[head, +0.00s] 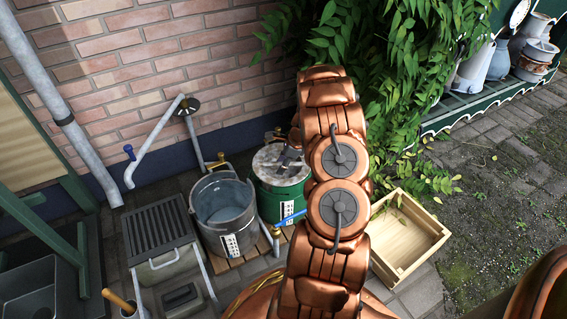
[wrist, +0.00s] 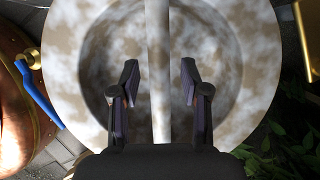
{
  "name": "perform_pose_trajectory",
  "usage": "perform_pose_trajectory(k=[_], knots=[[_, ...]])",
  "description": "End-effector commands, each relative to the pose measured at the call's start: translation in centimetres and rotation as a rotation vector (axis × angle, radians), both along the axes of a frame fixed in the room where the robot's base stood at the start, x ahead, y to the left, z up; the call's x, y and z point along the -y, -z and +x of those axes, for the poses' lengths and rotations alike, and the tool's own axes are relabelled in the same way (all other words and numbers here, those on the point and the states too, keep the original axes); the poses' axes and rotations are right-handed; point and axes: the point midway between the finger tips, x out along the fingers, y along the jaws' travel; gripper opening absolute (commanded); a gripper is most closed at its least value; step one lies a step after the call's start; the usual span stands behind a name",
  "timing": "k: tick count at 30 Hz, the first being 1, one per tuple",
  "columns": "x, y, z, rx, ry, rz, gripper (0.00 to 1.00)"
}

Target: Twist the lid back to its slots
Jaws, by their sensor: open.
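The green churn (head: 280,197) stands upright by the brick wall, with its mottled grey-white lid (head: 268,157) on top. In the wrist view the lid (wrist: 75,60) fills most of the picture, with a round recess and a straight bar handle (wrist: 158,30) across it. My gripper (wrist: 160,82) is open, one finger on each side of the bar, with a gap showing on both sides. In the head view my gripper (head: 289,157) is over the lid, partly hidden by my arm. I cannot make out the slots or whether the lid is seated.
A grey metal bucket (head: 224,214) stands left of the churn on a wooden pallet (head: 237,272). A blue-handled tap (wrist: 38,95) is beside the lid. A wooden crate (head: 432,246) lies to the right, and leafy vines (head: 400,95) hang close behind. Open paving is at right.

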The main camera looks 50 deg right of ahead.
Motion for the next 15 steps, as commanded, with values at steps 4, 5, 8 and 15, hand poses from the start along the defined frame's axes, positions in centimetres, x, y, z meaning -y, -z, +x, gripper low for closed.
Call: perform_pose_trajectory(k=[4, 5, 8, 15], knots=[[0.0, -0.01, 0.0, 0.0, 0.0, 0.0, 0.46], [0.0, -0.01, 0.0, 0.0, 0.0, 0.0, 0.46], [0.0, -0.01, 0.0, 0.0, 0.0, 0.0, 0.38], [0.0, 0.0, -0.01, 0.0, 0.0, 0.0, 0.12]])
